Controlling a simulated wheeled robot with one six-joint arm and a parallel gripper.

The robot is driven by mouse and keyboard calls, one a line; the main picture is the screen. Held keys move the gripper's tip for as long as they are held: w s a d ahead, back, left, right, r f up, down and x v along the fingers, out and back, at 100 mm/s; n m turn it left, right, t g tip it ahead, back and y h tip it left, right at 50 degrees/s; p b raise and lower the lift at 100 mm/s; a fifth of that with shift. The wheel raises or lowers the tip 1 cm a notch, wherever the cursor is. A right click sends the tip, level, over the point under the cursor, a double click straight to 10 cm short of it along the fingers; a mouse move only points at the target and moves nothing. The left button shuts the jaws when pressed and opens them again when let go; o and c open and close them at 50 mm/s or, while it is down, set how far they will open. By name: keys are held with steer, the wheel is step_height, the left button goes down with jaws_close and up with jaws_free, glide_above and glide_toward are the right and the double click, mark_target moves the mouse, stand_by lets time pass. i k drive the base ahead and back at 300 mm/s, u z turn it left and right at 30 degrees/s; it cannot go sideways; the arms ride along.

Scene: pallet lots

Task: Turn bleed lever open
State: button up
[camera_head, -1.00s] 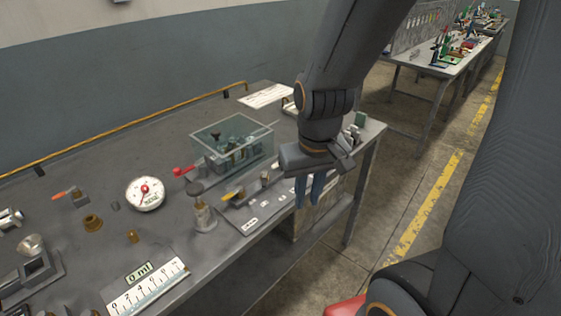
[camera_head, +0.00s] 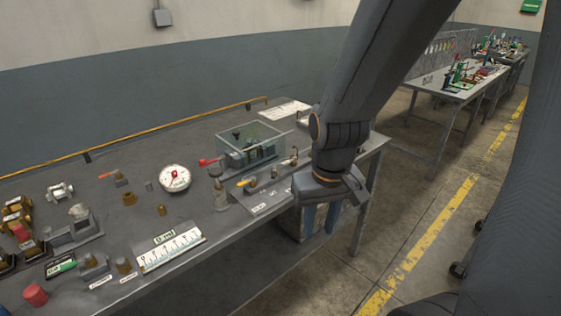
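A yellow-handled lever (camera_head: 246,182) sits on a small fitting on a plate near the bench's front edge. A red-handled lever (camera_head: 208,161) stands behind it, beside a clear box. No readable label shows which of them is the bleed lever. My gripper (camera_head: 321,218) points down at the bench's front edge, to the right of both levers and apart from them. Its two blue fingers are spread with nothing between them. My arm hides part of the bench's right end.
The grey bench (camera_head: 110,215) also bears a round dial gauge (camera_head: 174,178), a clear box (camera_head: 250,142), a white scale plate (camera_head: 171,248) and several brass fittings. A yellow pipe (camera_head: 130,137) runs along its back. Open floor lies to the right, with another table (camera_head: 455,90) farther off.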

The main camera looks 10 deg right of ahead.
mark_target(293, 159)
steer(key=u, duration=0.65)
steer(key=i, duration=0.65)
steer(key=z, duration=1.45)
